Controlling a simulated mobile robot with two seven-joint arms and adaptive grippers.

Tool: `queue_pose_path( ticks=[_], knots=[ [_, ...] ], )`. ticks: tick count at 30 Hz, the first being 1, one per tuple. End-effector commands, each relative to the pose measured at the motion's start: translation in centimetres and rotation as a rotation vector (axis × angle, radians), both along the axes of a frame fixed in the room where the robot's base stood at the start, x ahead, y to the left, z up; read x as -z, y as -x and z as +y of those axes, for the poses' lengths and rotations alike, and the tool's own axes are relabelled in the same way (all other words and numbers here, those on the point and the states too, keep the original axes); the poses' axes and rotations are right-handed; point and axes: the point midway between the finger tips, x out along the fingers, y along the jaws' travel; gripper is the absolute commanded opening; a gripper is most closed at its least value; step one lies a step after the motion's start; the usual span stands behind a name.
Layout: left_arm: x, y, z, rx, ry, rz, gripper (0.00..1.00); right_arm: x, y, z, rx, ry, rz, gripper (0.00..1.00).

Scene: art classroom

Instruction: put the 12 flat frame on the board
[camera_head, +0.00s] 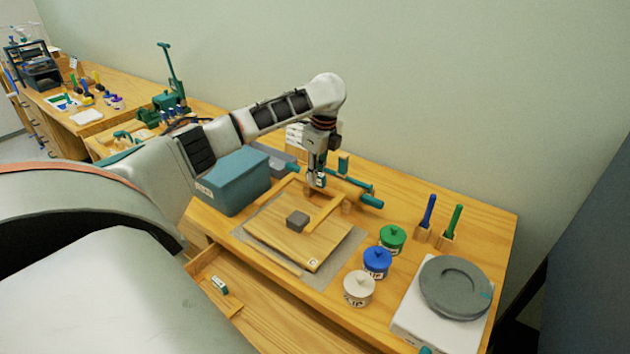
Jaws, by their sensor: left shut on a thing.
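My left gripper (316,183) comes down from above at the back of the board and is shut on the far part of a thin wooden flat frame (326,213). Side bars of the frame reach forward over the board on either side of a grey block. The board (290,248) is a flat wooden plate with a small label at its front right corner, lying on a grey mat. The grey block (297,220) sits on the board. I cannot tell whether the frame touches the board. The gripper hides part of the frame's far side. My right gripper is not in view.
A blue-grey box (234,180) stands left of the board. A rolling pin (358,190) with teal handles lies behind it. Green (392,238), blue (376,262) and white (359,288) lidded jars stand at right, near a grey wheel (455,286). A drawer (265,310) is open in front.

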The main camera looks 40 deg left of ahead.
Motion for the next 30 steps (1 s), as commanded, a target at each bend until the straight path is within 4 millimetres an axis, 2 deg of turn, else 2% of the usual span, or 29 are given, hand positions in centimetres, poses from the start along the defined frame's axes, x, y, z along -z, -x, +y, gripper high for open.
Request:
queue_pose_path(
  ticks=[1,8,19,21,30],
  knots=[
    [0.5,-0.1,0.0,-0.001,0.001,-0.003,0.00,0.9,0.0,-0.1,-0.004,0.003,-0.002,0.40],
    [1.1,0.0,0.0,-0.001,0.000,-0.003,0.00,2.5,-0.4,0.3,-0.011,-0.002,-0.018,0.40],
    [3.6,0.2,0.1,0.004,-0.004,0.017,0.00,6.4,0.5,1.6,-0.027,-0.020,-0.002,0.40],
    [3.5,0.3,0.1,0.001,-0.002,0.015,0.00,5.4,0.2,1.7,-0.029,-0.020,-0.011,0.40],
    [5.8,0.2,0.0,0.001,-0.002,0.013,0.00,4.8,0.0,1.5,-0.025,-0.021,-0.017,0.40]
  ],
)
